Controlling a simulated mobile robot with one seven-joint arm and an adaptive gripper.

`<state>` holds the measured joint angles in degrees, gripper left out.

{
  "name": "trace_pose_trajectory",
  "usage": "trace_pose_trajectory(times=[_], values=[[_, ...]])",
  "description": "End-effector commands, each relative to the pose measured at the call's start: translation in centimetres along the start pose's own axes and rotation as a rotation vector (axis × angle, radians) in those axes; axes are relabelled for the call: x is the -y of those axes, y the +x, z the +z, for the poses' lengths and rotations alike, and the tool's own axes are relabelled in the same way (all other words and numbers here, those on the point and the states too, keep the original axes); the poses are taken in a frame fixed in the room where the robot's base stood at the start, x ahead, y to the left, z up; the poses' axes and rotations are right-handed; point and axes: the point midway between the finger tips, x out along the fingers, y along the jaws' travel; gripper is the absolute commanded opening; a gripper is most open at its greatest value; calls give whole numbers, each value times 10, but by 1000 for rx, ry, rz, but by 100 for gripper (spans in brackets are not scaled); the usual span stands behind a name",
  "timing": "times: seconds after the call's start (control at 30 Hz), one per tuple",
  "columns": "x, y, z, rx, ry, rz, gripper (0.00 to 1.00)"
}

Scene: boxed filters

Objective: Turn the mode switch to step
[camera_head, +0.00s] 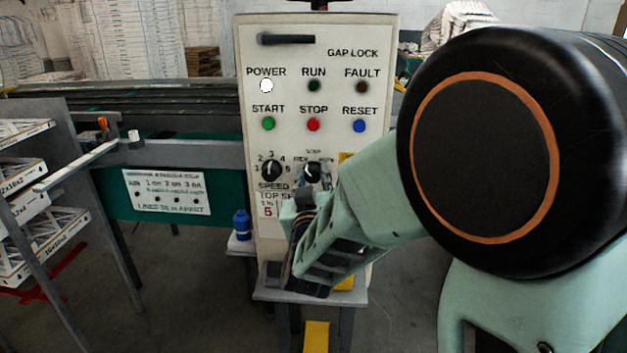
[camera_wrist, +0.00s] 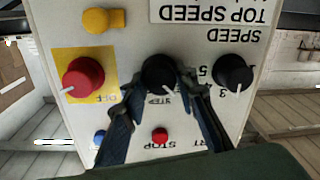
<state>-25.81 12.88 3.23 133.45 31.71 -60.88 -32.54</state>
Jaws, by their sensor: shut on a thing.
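The mode switch (camera_head: 311,172) is a black knob on the white control panel (camera_head: 325,135), under a small STEP label and right of the speed knob (camera_head: 271,171). In the wrist view, which shows the panel upside down, the mode switch (camera_wrist: 158,73) sits between my fingers. My gripper (camera_wrist: 161,85) is shut on it, with one finger on each side. Its white mark points down and right there, slightly to the side of the STEP label (camera_wrist: 160,101). My gripper (camera_head: 305,193) partly covers the switch's surroundings in the head view.
A red knob (camera_wrist: 83,78) on a yellow plate is close beside my finger in the wrist view. Start (camera_head: 268,124), stop (camera_head: 313,125) and reset (camera_head: 359,126) buttons sit above the switch. A blue bottle (camera_head: 242,224) stands left of the panel.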

Motion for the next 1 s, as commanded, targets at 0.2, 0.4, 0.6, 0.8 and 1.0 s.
trace_pose_trajectory(times=[0.2,0.4,0.6,0.8,1.0], values=[[0,1,4,-14,134,4,3],[1,1,4,-27,304,7,3],[0,1,4,-36,469,9,3],[0,1,2,-44,601,11,3],[0,1,1,-47,687,13,3]])
